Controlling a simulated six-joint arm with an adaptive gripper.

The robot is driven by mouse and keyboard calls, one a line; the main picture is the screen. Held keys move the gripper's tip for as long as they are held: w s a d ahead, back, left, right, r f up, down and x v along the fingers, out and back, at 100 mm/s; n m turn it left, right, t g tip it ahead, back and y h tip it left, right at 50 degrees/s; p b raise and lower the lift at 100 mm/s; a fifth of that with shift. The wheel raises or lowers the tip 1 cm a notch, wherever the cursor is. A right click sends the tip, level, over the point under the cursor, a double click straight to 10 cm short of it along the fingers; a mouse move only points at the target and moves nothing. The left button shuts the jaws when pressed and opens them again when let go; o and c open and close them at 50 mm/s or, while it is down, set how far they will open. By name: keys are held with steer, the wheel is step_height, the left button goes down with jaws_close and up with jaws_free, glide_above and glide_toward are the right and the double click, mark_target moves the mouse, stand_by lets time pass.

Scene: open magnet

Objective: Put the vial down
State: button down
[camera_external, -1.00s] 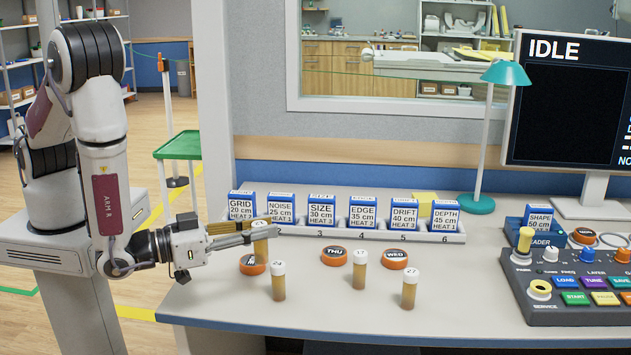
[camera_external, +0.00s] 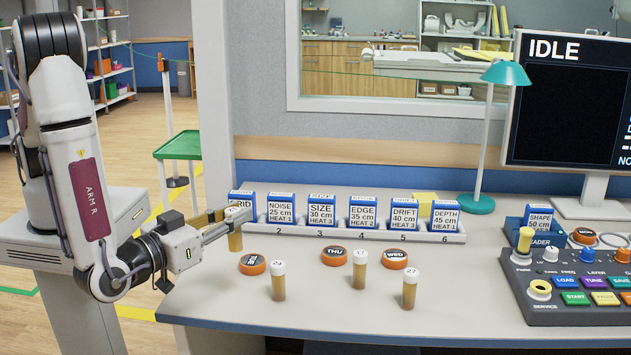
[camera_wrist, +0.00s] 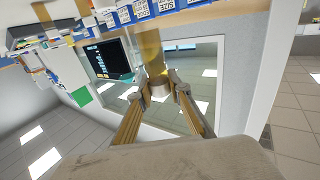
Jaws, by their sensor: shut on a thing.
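My gripper (camera_external: 238,224) is shut on an amber vial (camera_external: 235,242) with a white cap, held upright over the left part of the desk. In the wrist view the vial (camera_wrist: 150,48) sits between the two fingertips. I cannot tell whether its base touches the desk. Three other amber vials with white caps stand on the desk: a left one (camera_external: 278,287), a middle one (camera_external: 359,275) and a right one (camera_external: 409,294). Orange discs lie behind them: one to the left (camera_external: 252,264), THU (camera_external: 334,257) and WED (camera_external: 395,259).
A pale rack (camera_external: 380,235) of labelled blue-and-white boxes runs along the back of the desk, close behind the held vial. A control console (camera_external: 575,300) and monitor (camera_external: 568,105) stand at the right, with a teal lamp (camera_external: 505,73). The front left desk surface is clear.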

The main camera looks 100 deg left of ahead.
steer(key=s+f+n+g+y, duration=0.2)
steer(key=s+n+g, duration=0.2)
steer(key=s+g, duration=0.2)
steer(key=shift+s+y, duration=0.15)
steer(key=shift+y, duration=0.15)
steer(key=shift+d+f, duration=0.1)
steer(key=shift+f, duration=0.05)
steer(key=shift+f, duration=2.35)
steer(key=shift+f, duration=0.1)
steer(key=shift+f, duration=2.25)
steer(key=shift+f, duration=0.2)
steer(key=c, duration=1.9)
jaws_free()
